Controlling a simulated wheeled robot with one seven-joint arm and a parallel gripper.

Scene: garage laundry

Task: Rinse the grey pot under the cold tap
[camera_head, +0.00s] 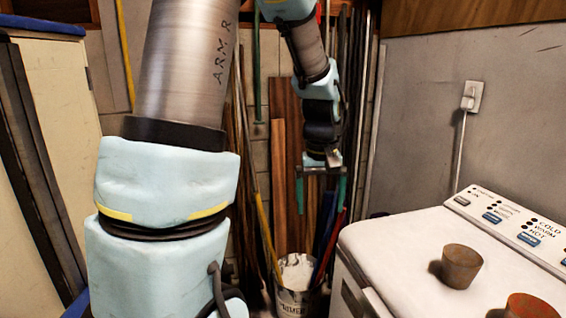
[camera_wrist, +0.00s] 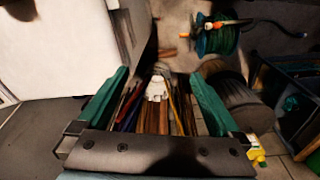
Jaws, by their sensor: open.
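My gripper (camera_head: 321,192) hangs in the middle of the head view, pointing down, with its two green fingers apart and nothing between them. The fingers also show spread in the wrist view (camera_wrist: 160,76). A small brown-grey tapered pot (camera_head: 461,266) stands on the white machine top at the right of the head view; I cannot tell for sure that it is the grey pot. A reddish-orange pot (camera_head: 532,305) is partly cut off at the lower right edge. My gripper is left of both pots and apart from them. No tap is clearly visible in either view.
The white machine (camera_head: 400,245) has a control panel (camera_head: 515,228) along its back. Behind my gripper, long poles and boards stand near a white bucket (camera_head: 297,300). The wrist view shows a green hose reel (camera_wrist: 218,38) and a dark bin (camera_wrist: 243,100).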

